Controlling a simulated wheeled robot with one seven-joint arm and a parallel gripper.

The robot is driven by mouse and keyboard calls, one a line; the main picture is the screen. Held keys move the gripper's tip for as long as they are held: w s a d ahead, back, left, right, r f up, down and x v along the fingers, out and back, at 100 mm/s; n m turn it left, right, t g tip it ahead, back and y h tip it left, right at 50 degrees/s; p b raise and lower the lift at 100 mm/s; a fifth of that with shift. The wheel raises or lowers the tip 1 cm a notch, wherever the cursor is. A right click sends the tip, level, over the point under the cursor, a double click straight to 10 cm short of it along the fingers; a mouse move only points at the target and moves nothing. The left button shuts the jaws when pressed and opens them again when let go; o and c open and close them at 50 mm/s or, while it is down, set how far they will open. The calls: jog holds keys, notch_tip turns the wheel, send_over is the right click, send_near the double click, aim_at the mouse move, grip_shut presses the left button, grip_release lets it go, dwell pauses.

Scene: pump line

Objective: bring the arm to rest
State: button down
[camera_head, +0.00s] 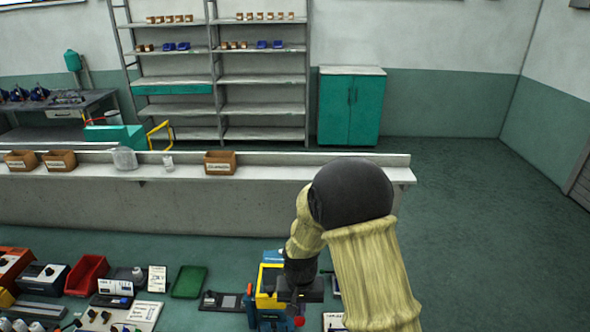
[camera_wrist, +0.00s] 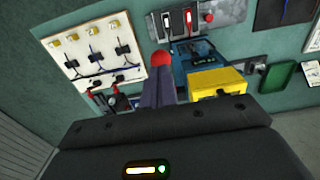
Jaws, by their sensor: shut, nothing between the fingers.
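My arm, in a pale yellow sleeve with a dark joint, reaches down over the bench in the head view. My gripper (camera_head: 301,294) hangs above or beside a yellow and blue device (camera_head: 267,300); the gap between them cannot be judged. In the wrist view my gripper's dark fingers (camera_wrist: 156,92) are together with nothing held. The yellow and blue device (camera_wrist: 216,80) shows just to their right, and a red knob (camera_wrist: 162,59) shows at their tips. Part of the device is hidden behind the gripper body.
A white board with black clips (camera_wrist: 90,50) lies left in the wrist view. A green tray (camera_head: 189,281) and red bin (camera_head: 86,275) stand left of my gripper in the head view. Behind runs a grey ledge (camera_head: 300,190) with brown boxes. Floor at right is clear.

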jog(key=s+d+r+t+b, duration=0.2)
jog(key=s+d+r+b, duration=0.4)
jog(key=s+d, duration=0.6)
jog(key=shift+s+d+r+t, duration=0.2)
jog(key=shift+d+r+t, duration=0.15)
jog(key=shift+d, duration=0.4)
